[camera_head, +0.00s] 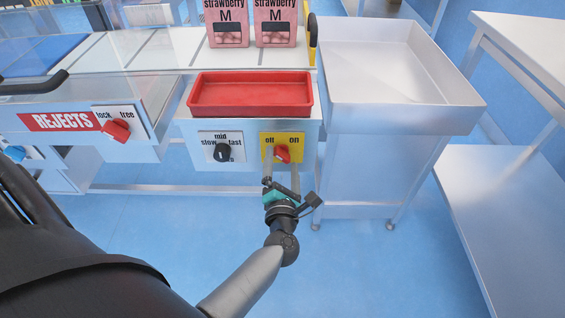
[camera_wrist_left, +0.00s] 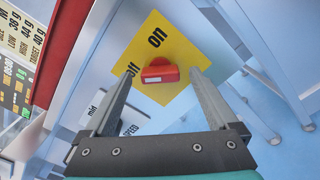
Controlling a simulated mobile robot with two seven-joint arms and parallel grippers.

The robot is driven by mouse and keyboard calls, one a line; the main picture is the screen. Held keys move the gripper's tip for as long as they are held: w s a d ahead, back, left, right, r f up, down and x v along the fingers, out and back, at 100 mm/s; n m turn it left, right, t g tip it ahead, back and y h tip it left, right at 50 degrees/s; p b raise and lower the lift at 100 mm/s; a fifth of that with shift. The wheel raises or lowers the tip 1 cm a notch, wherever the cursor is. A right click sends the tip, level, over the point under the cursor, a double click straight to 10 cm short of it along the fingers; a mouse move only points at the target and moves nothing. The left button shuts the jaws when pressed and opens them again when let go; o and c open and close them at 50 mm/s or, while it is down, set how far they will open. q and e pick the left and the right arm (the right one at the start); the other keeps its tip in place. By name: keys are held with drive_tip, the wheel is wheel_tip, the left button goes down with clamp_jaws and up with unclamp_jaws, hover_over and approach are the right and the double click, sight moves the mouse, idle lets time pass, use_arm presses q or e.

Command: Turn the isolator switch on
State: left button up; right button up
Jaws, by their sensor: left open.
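The isolator switch is a red knob (camera_head: 282,154) on a yellow plate (camera_head: 267,142) marked "off" on the left and "on" on the right, on the front of a grey cabinet. In the left wrist view the red knob (camera_wrist_left: 158,72) sits in the middle of the yellow plate (camera_wrist_left: 150,45). I cannot tell for sure which label the knob points to. My left gripper (camera_head: 281,167) is open in front of the plate. In the left wrist view its two fingers (camera_wrist_left: 161,75) appear on either side of the knob, and no contact shows. My right gripper is not in view.
A black slow/fast knob (camera_head: 222,152) is left of the yellow plate. Further left is a red lock/free knob (camera_head: 116,130) by the REJECTS label. A red tray (camera_head: 250,108) sits above. A metal bin (camera_head: 375,120) stands close on the right. Strawberry pouches (camera_head: 228,25) stand behind.

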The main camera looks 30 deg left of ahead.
use_arm(q)
drive_tip(key=shift+w+a, duration=0.3)
drive_tip(key=shift+w, duration=0.2)
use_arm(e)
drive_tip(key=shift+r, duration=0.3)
use_arm(q)
drive_tip(key=c, duration=1.4)
drive_tip(key=shift+o, duration=0.2)
